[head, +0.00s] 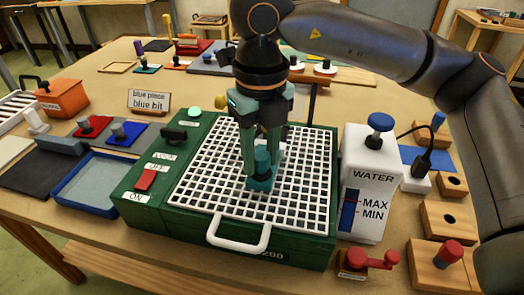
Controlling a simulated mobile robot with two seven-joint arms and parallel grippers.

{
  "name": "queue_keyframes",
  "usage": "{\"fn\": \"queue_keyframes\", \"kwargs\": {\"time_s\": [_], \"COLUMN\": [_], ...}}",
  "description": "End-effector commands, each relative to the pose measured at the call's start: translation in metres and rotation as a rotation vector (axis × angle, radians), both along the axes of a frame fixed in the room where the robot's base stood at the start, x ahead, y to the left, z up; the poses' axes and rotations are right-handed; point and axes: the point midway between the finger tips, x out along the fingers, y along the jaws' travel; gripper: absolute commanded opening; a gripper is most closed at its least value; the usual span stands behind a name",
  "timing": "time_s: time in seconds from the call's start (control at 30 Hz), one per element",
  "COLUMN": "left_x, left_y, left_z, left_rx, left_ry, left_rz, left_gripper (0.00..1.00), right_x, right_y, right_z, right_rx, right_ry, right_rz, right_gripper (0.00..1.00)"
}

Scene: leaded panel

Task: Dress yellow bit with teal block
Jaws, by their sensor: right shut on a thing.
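My right gripper (262,150) reaches down from above over the white grid (200,190) of the green machine (290,248). It is shut on the knob of a teal block (260,185). The block is upright, low at the middle of the grid; I cannot tell whether it touches the grid. A small white part (284,148) shows just behind the fingers, mostly hidden. A small yellow piece (221,102) shows at the machine's back edge, left of the gripper; I cannot tell whether it is the yellow bit. My left gripper is out of view.
The white water tank (370,175) stands close on the right, with wooden blocks (448,220) beyond it. A blue tray (95,190) and red and blue pads (126,133) lie left. A sign (149,101) reads "blue pince blue bit". A red switch (146,179) is on the machine.

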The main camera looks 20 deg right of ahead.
Motion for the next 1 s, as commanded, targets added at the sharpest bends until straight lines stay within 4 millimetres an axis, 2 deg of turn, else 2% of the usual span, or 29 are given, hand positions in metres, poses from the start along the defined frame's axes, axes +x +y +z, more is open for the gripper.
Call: {"fn": "queue_keyframes", "kwargs": {"time_s": [0.03, 0.5, 1.0], "left_x": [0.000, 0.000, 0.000], "left_y": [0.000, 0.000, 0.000], "left_z": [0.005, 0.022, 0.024], "left_rx": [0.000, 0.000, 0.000], "left_ry": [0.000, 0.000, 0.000], "left_rz": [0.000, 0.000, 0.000], "left_gripper": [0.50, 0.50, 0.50], "right_x": [-0.002, -0.018, -0.020], "right_y": [0.002, 0.012, 0.014], "right_z": [0.007, 0.038, 0.041], "right_rx": [0.000, 0.000, 0.000], "right_ry": [-0.002, -0.002, -0.001], "right_rz": [0.002, 0.003, 0.001], "right_gripper": [0.00, 0.00, 0.00]}}
